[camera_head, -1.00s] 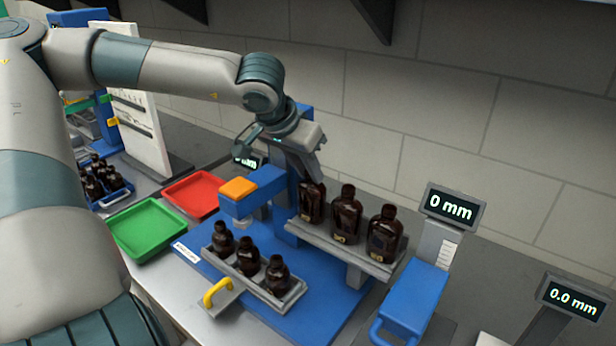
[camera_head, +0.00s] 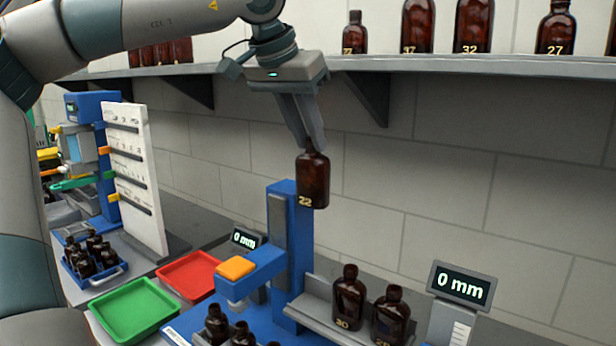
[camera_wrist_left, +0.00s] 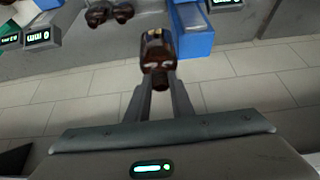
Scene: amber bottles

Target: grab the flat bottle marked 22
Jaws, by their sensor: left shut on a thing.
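The flat amber bottle marked 22 (camera_head: 312,182) hangs upright in the air in the head view, its label at the lower left. My left gripper (camera_head: 312,148) is shut on its neck from above. The bottle is clear of the grey rack (camera_head: 320,303), in front of the wall beside the blue column. In the left wrist view the bottle (camera_wrist_left: 157,55) sits between the two fingertips (camera_wrist_left: 160,85). My right gripper is not in view.
Bottles marked 30 (camera_head: 349,298) and another (camera_head: 391,315) stand on the rack. A wall shelf (camera_head: 450,66) with several bottles is above right. Red (camera_head: 190,285) and green (camera_head: 135,309) trays lie at left. A 0 mm display (camera_head: 462,284) stands at right.

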